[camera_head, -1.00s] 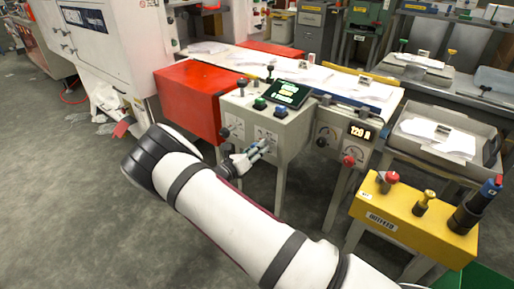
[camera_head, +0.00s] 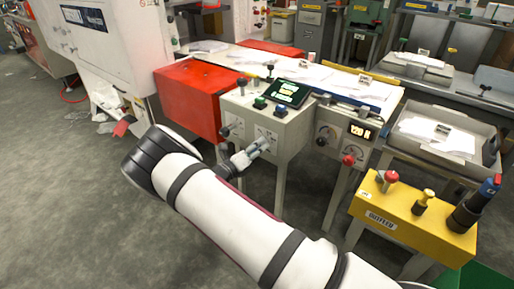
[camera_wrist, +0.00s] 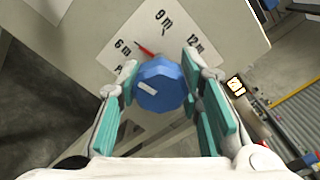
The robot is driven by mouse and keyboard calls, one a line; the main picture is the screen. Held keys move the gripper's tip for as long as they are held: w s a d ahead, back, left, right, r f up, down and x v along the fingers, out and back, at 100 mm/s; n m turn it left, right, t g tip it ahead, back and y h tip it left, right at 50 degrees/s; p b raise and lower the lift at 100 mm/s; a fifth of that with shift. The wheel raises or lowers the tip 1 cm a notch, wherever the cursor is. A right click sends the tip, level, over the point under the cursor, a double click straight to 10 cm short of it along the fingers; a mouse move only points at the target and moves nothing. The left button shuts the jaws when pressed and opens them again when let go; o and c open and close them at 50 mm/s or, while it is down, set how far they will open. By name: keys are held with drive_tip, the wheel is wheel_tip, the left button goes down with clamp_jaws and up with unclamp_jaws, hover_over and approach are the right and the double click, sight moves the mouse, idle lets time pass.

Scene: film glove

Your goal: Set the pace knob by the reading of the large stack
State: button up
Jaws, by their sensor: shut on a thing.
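My gripper (camera_head: 264,147) is at the front of the grey control box (camera_head: 292,133). In the wrist view, its two teal-padded fingers (camera_wrist: 161,76) are shut on the blue faceted knob (camera_wrist: 160,92), one on each side. The knob has a small white mark on its face. A red pointer (camera_wrist: 145,49) beyond the knob lies between the 6 m and 9 m marks on the white dial plate (camera_wrist: 174,30); a 12 m mark is to the right. Paper stacks lie on the long table (camera_head: 320,75) and in the grey tray (camera_head: 437,135); I cannot tell which is the large one.
A dark screen with green and yellow text (camera_head: 288,92) tops the control box. A lit display (camera_head: 360,131), its text small, sits on the panel to the right, above a red knob (camera_head: 348,160). A red box (camera_head: 190,98) stands left; a yellow box (camera_head: 410,220) stands front right.

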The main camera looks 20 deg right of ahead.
drive_tip(key=o, duration=1.2)
drive_tip(key=shift+f, duration=0.1)
drive_tip(key=shift+s+a, duration=0.1)
drive_tip(key=v, duration=1.2)
